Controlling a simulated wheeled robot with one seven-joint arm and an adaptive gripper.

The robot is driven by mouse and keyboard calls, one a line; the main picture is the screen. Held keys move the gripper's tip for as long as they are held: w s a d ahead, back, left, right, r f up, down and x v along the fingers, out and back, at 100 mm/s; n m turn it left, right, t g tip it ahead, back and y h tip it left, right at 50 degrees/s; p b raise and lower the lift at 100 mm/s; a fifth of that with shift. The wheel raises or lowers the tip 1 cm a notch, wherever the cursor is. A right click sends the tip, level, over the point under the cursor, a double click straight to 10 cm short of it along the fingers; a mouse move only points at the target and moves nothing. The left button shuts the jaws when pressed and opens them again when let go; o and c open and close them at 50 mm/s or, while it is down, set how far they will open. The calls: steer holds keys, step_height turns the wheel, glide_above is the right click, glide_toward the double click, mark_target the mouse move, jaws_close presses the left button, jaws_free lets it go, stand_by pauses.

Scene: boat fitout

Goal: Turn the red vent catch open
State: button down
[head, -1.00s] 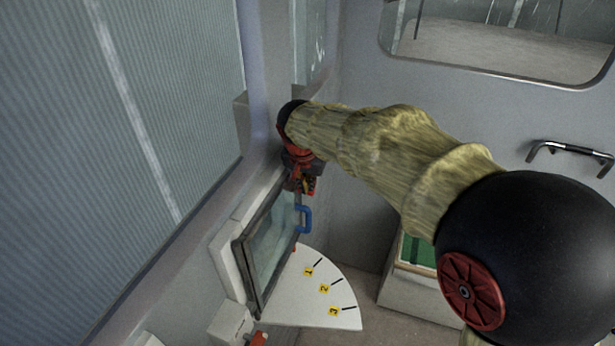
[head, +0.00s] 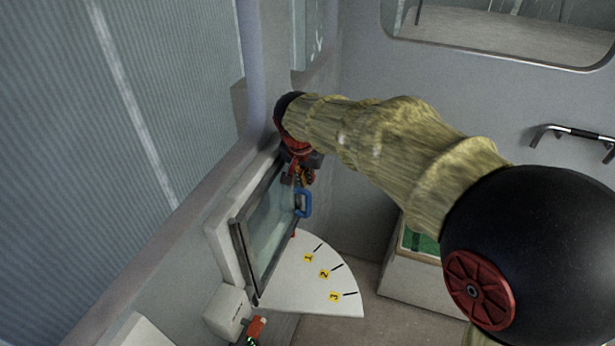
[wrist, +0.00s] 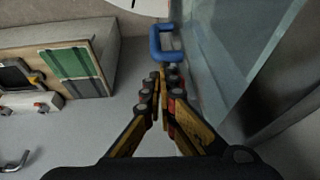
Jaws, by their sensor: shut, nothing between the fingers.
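I cannot make out a red vent catch for certain. A small red piece (head: 293,235) shows at the vent window's edge above the numbered plate, and a red-orange part (head: 256,327) sits by a white box low down. The vent window (head: 268,232) has a dark frame and a blue handle (head: 304,203). My gripper (head: 303,180) is at the window's upper end, just above the blue handle. In the wrist view my gripper (wrist: 160,75) has its fingers together and empty, pointing toward the blue handle (wrist: 164,45), with the glass close on the right.
A white quarter-round plate (head: 310,285) marked 1, 2 and 3 lies beside the window. The white box (head: 228,312) is below the window. A pale crate with a green panel (head: 420,270) stands to the right. A grab rail (head: 572,135) is on the far wall.

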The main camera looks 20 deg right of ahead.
steer(key=shift+r, duration=0.2)
stand_by(0.3)
steer(key=shift+r+p, duration=0.5)
steer(key=shift+r, duration=0.2)
